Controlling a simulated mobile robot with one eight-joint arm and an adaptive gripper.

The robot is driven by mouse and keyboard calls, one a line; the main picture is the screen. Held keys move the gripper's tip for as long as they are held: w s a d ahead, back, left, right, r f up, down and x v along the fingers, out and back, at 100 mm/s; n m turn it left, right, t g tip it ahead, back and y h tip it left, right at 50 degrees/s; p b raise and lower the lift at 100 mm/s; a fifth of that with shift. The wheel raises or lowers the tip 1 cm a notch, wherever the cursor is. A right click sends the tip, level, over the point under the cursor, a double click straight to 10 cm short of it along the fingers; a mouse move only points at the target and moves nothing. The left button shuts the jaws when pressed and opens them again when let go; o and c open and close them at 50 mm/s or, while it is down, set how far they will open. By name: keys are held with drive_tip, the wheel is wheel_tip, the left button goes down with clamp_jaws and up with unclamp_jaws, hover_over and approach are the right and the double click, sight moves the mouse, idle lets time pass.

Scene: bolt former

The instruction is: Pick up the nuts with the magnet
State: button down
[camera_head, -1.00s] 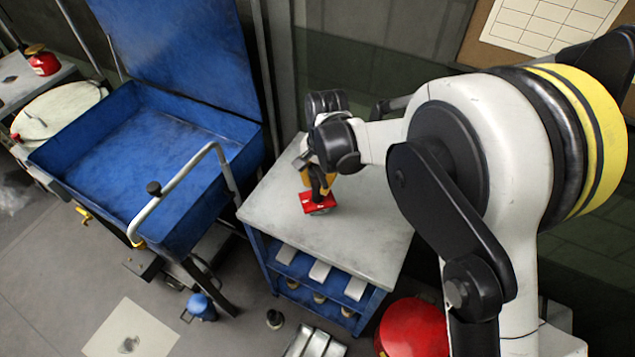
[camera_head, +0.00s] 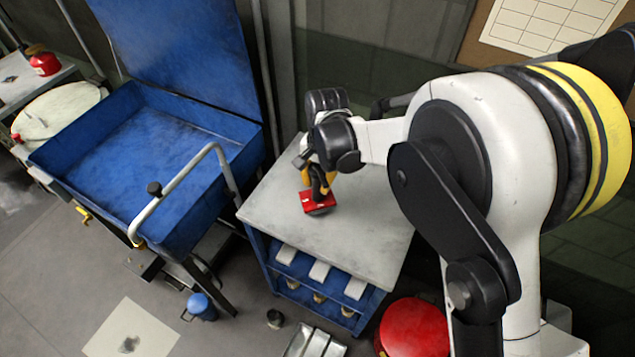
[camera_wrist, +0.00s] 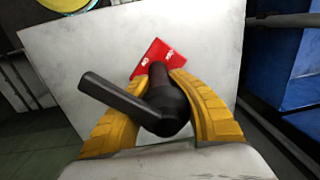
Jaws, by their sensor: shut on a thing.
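The magnet is a red block with white marks (camera_head: 318,202) and a black handle. It is at or just above the grey top of the workbench; I cannot tell if it touches. My gripper (camera_head: 318,180) is over it, with yellow fingers shut around the black handle. In the wrist view, my gripper (camera_wrist: 163,88) holds the handle between both fingers, and the magnet's red plate (camera_wrist: 152,57) shows just beyond the fingertips. I cannot make out any nuts for certain; the magnet's underside is hidden.
The grey bench top (camera_head: 370,225) is otherwise clear, with blue shelves (camera_head: 300,265) below. A blue tub (camera_head: 60,158) with a raised lid and a bent rail (camera_head: 185,175) stands left. A red round object (camera_head: 412,328) is at the bench's front right.

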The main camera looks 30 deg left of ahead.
drive_tip(key=shift+r+p, duration=1.85)
drive_tip(key=shift+r, duration=1.95)
drive_tip(key=w+a+r+b, duration=0.1)
drive_tip(key=w+a+b, duration=0.2)
drive_tip(key=w+a, duration=0.3)
drive_tip(key=shift+w+b, duration=0.35)
drive_tip(key=shift+w, duration=0.5)
drive_tip(key=shift+a, duration=0.1)
